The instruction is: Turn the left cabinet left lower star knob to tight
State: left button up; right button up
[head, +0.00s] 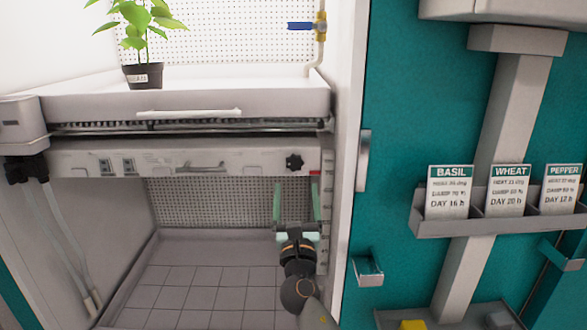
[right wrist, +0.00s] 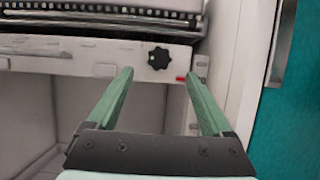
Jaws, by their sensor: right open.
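A black star knob (head: 294,162) sits on the right end of the pale shelf front, beside a small red mark on the upright. It also shows in the right wrist view (right wrist: 159,58), just beyond the fingertips and between them. Another black knob-like part (head: 25,168) is at the left end of the shelf; its shape is hard to tell. My right gripper (head: 297,184) is open and empty, with its green fingers pointing up just below the right star knob. I cannot tell the exact gap to it. My left gripper is not in view.
A potted plant (head: 143,76) stands on the shelf tray above. The tiled chamber floor (head: 190,285) is clear. A door handle (head: 363,160) is on the frame to the right, and a card rack (head: 440,226) is on the teal wall.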

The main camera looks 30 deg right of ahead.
aim_at(295, 164)
jog(key=x, duration=0.8)
jog(key=shift+f, duration=0.1)
grip_shut()
dwell(0.4)
